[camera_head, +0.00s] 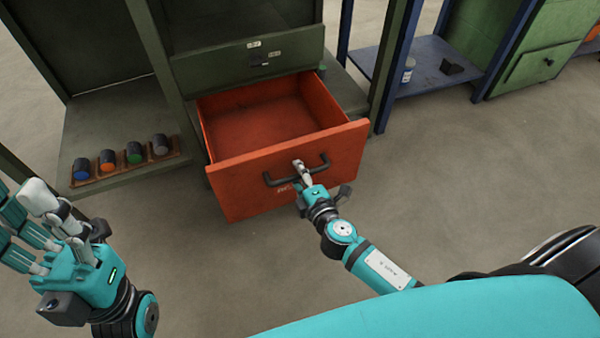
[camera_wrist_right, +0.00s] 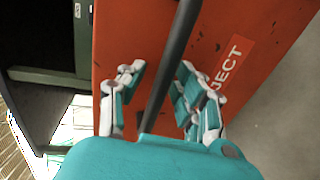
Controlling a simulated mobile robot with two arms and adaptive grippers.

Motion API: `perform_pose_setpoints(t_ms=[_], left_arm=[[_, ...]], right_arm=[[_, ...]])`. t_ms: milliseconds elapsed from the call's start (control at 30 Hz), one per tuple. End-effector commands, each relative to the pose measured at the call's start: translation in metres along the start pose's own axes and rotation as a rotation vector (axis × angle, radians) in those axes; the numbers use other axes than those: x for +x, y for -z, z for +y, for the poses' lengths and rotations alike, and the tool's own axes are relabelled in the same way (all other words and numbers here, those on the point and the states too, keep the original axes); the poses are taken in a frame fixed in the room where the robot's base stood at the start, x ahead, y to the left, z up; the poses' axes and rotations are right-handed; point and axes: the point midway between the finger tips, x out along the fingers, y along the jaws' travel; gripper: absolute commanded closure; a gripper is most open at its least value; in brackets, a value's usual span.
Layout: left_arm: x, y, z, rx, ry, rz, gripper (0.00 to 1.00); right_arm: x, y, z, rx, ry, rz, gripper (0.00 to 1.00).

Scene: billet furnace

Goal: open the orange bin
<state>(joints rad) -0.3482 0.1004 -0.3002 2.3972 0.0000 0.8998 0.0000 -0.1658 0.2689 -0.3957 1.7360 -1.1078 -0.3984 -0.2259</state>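The orange bin (camera_head: 286,167) is a drawer below the green cabinet and stands well pulled out, its inside visible and empty. Its front carries a black bar handle (camera_head: 318,171), also seen in the right wrist view (camera_wrist_right: 173,62). My right gripper (camera_head: 302,172) is at the handle. In the right wrist view, its fingers (camera_wrist_right: 158,90) lie on either side of the bar with visible gaps, so it is open around the handle; contact cannot be told. My left gripper (camera_head: 40,225) is open and empty at the lower left, away from the bin.
A rack (camera_head: 124,172) with several dark cylinders with coloured ends sits on the shelf left of the bin. A blue shelf (camera_head: 425,80) at the back right holds a can (camera_head: 408,70) and a dark block (camera_head: 452,67). The floor right of the bin is clear.

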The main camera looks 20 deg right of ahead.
Motion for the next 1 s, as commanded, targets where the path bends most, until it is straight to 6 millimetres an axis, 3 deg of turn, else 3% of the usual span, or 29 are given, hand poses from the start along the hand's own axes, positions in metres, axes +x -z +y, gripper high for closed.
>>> perform_pose_setpoints(t_ms=[367, 800, 1000], left_arm=[[0.001, 0.002, -0.001, 0.002, 0.003, 0.005, 0.6], [0.0, 0.001, 0.0, 0.0, 0.001, 0.002, 0.6], [0.0, 0.001, 0.0, 0.0, 0.001, 0.001, 0.6]], right_arm=[[-0.006, 0.0, -0.001, 0.0, 0.002, 0.0, 0.62], [-0.091, 0.0, -0.001, 0.001, 0.004, -0.002, 0.62], [-0.115, 0.0, -0.001, 0.001, 0.002, -0.001, 0.62]])
